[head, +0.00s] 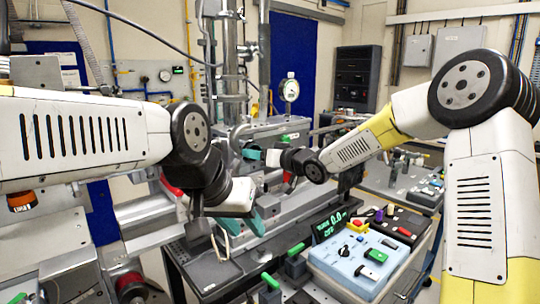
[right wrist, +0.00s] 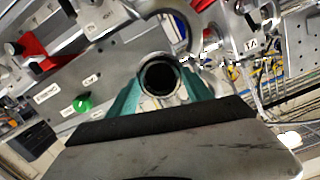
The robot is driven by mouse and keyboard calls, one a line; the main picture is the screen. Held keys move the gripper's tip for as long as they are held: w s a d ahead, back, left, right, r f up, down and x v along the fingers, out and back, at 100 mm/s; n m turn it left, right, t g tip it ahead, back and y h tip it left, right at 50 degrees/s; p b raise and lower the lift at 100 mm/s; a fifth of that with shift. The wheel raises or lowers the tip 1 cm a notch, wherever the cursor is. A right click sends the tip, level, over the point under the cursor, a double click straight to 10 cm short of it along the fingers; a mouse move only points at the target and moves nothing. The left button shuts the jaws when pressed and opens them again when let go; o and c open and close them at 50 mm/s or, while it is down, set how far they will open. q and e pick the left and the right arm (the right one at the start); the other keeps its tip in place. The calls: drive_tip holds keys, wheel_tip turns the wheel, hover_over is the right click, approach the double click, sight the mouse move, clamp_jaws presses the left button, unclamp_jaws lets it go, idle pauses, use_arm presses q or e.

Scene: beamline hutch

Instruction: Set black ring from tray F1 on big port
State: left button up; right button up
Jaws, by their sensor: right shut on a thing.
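In the right wrist view, my right gripper (right wrist: 160,88) has teal fingers on either side of a round dark ring (right wrist: 147,79), shut on it. The ring's opening faces the camera. I cannot make out the big port for sure, nor read a label for tray F1.
A grey tray (head: 398,183) with small parts lies behind on the right. A round gauge (head: 289,90) stands above the apparatus. A green knob (right wrist: 82,104) shows in the right wrist view.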

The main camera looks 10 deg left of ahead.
drive_tip(key=o, duration=1.4)
drive_tip(key=s+d+m+h, duration=0.1)
drive_tip(key=s+d+h, duration=0.25)
drive_tip(key=d, duration=0.55)
drive_tip(key=s+d+r+m+t+h, duration=0.1)
drive_tip(key=s+d+m+h, duration=0.15)
drive_tip(key=s+d, duration=0.45)
drive_tip(key=s+d+m+h, duration=0.15)
drive_tip(key=d+h, duration=0.25)
drive_tip(key=d, duration=0.6)
drive_tip(key=s+d+f+g, duration=0.1)
drive_tip(key=s+d, duration=0.1)
drive_tip(key=s, duration=0.5)
drive_tip(key=s+d+f+m+g, duration=0.1)
drive_tip(key=s+d+g, duration=0.1)
drive_tip(key=s, duration=0.5)
drive_tip(key=s+d+f+m+g+h, duration=0.1)
drive_tip(key=s+d, duration=0.3)
drive_tip(key=s, duration=0.4)
drive_tip(key=shift+f+g, duration=0.3)
drive_tip(key=shift+f, duration=0.25)
